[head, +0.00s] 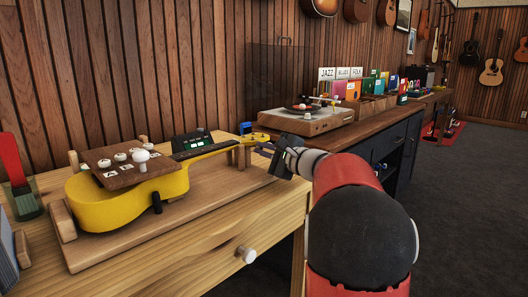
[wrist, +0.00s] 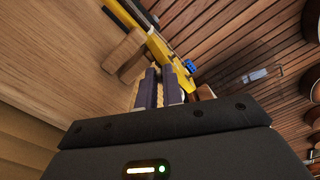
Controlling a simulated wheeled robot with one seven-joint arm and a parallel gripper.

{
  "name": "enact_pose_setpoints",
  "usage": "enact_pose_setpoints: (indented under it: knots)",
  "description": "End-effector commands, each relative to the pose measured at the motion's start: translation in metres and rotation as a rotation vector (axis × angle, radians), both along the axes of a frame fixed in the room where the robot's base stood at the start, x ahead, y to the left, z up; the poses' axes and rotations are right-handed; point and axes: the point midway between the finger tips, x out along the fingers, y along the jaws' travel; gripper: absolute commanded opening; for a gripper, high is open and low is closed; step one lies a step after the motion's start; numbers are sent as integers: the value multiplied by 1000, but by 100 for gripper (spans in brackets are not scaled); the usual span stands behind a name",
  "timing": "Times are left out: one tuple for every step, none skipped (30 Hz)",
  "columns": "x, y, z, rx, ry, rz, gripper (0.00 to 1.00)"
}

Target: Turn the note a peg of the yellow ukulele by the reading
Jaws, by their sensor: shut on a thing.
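The yellow ukulele (head: 118,206) lies on its back in a wooden cradle (head: 225,192) on the bench, its neck pointing right. Its headstock (head: 258,137) is at the right end. In the wrist view, the yellow headstock (wrist: 160,50) runs diagonally beyond the fingers. My gripper (head: 272,148) is at the headstock's near side. In the wrist view, its fingers (wrist: 160,82) are close together at the headstock's edge, shut on what seems to be a tuning peg. The fingers hide the peg, and I cannot read which note it is. A dark reading display (head: 191,142) stands behind the neck.
A brown board (head: 118,170) with white knobs and letter cards rests over the ukulele body. A small blue device (head: 246,127) sits near the headstock, also in the wrist view (wrist: 191,66). A record player (head: 305,118) stands behind. The bench's front right is clear.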

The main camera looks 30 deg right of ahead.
Motion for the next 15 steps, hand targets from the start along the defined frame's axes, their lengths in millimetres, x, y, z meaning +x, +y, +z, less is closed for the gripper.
enact_pose_setpoints:
  knots:
    - [0, 0, 0, 36, 15, 0, 0]
    - [0, 0, 0, 60, 23, 0, 0]
    - [0, 0, 0, 90, 34, 1, 0]
    - [0, 0, 0, 113, 42, 1, 0]
    - [0, 0, 0, 133, 49, 1, 0]
    - [0, 0, 0, 160, 60, 0, 0]
    - [0, 0, 0, 179, 66, 0, 0]
    - [0, 0, 0, 198, 73, 0, 0]
    - [0, -1, 0, 220, 81, 0, 0]
    - [0, -1, 0, 236, 87, 0, 0]
    - [0, -1, 0, 251, 92, 0, 0]
    - [0, 0, 0, 268, 99, 0, 0]
    - [0, 0, 0, 281, 103, 0, 0]
    - [0, 0, 0, 293, 108, 0, 0]
    - [0, 0, 0, 305, 112, 0, 0]
